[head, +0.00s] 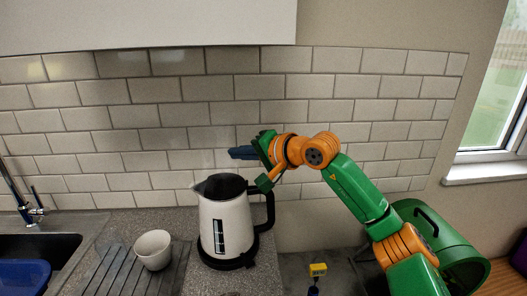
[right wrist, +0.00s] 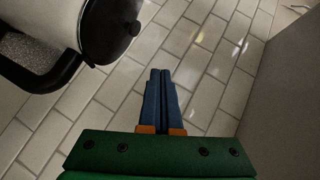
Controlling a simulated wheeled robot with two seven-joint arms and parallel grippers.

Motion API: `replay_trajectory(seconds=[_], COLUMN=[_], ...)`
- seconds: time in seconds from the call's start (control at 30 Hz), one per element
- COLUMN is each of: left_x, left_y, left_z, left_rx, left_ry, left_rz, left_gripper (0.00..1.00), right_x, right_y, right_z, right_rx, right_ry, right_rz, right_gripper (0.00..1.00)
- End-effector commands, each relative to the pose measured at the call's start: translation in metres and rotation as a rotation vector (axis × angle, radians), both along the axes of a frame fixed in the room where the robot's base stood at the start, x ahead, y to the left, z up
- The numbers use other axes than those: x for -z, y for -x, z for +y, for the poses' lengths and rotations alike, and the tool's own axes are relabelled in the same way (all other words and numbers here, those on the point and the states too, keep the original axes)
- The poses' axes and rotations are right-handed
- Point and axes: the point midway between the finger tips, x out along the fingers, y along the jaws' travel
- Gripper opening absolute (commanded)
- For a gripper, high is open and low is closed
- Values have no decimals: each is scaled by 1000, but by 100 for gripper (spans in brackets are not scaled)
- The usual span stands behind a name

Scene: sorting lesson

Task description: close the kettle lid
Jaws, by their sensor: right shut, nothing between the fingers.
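A white kettle (head: 226,228) with a black handle (head: 268,210) stands upright on a dark base at the counter's back. Its dark lid (head: 219,184) is at the top; I cannot tell whether it is fully seated or slightly raised. In the right wrist view the lid (right wrist: 108,30) with its small knob shows at upper left, beside the white kettle body (right wrist: 45,18). My right gripper (head: 234,153) is shut and empty, above and slightly right of the lid, apart from it. Its blue fingers (right wrist: 160,78) lie together in the wrist view. My left gripper is not in view.
A white cup (head: 153,249) stands on the ribbed drainer left of the kettle. A sink (head: 62,246) with a tap is at far left. A green bread bin (head: 445,240) is at right, behind my arm. The tiled wall (head: 130,115) is close behind.

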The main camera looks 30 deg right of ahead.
Motion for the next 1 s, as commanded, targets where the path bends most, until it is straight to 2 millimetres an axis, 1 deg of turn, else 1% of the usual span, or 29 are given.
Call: replay_trajectory(seconds=[0.2, 0.5, 0.6, 0.8, 1.0], left_x=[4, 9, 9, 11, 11], left_y=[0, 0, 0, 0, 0], left_z=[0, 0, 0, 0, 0], left_rx=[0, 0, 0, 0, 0], left_ry=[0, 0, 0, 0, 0], left_rz=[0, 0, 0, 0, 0], left_gripper=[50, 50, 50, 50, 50], right_x=[7, 19, 23, 31, 38], right_y=[-9, -19, -21, -25, -27], right_z=[18, 39, 44, 52, 56], right_rx=[-2, -1, -1, 0, 0], right_ry=[-1, -1, 2, 122, 119], right_rz=[0, 1, 1, 58, 59], right_gripper=[0, 0, 0, 0, 0])
